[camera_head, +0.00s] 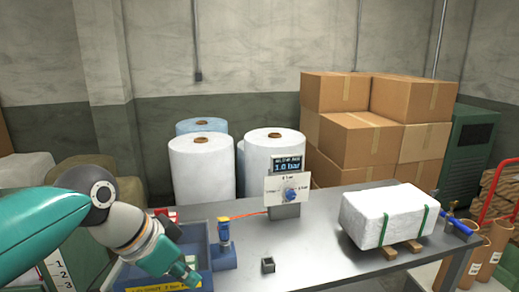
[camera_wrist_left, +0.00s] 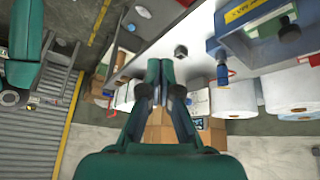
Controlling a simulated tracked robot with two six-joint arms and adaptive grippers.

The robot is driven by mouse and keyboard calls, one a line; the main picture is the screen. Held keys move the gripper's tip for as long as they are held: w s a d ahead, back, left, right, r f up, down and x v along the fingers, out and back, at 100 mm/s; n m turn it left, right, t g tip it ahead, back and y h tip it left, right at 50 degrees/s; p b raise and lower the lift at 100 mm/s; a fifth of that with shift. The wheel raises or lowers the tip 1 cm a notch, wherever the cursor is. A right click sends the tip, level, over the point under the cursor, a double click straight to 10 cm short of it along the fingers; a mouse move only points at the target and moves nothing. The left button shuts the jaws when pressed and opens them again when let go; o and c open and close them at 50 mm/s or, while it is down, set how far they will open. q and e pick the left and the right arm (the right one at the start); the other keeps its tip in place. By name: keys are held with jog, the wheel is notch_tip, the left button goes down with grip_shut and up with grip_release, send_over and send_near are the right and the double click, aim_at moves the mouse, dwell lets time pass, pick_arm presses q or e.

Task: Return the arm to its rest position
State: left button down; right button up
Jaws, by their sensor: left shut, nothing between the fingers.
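My left arm (camera_head: 60,225) comes in from the left, teal with a grey wrist. Its gripper (camera_head: 188,274) is in front of or over the blue bin at the table's left end; the exact height is hard to tell. In the left wrist view the gripper's two fingers (camera_wrist_left: 166,75) are together with nothing between them. My right gripper is not in view.
The grey table (camera_head: 310,240) holds the blue bin (camera_head: 192,240), a blue bottle-like part (camera_head: 224,232), a gauge panel reading 1.0 bar (camera_head: 287,188), a small dark block (camera_head: 268,265) and a strapped white block (camera_head: 388,214). White rolls (camera_head: 202,165) and cardboard boxes (camera_head: 345,140) stand behind.

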pick_arm(q)
notch_tip(320, 180, down, 28)
jog(key=w+n+g, duration=0.2)
jog(key=n, duration=0.2)
jog(key=s+f+n+g, duration=0.1)
jog(key=s+f+n, duration=0.5)
jog(key=s+f, duration=1.2)
notch_tip(320, 180, down, 2)
jog(key=shift+f, duration=0.2)
jog(key=shift+a, duration=0.1)
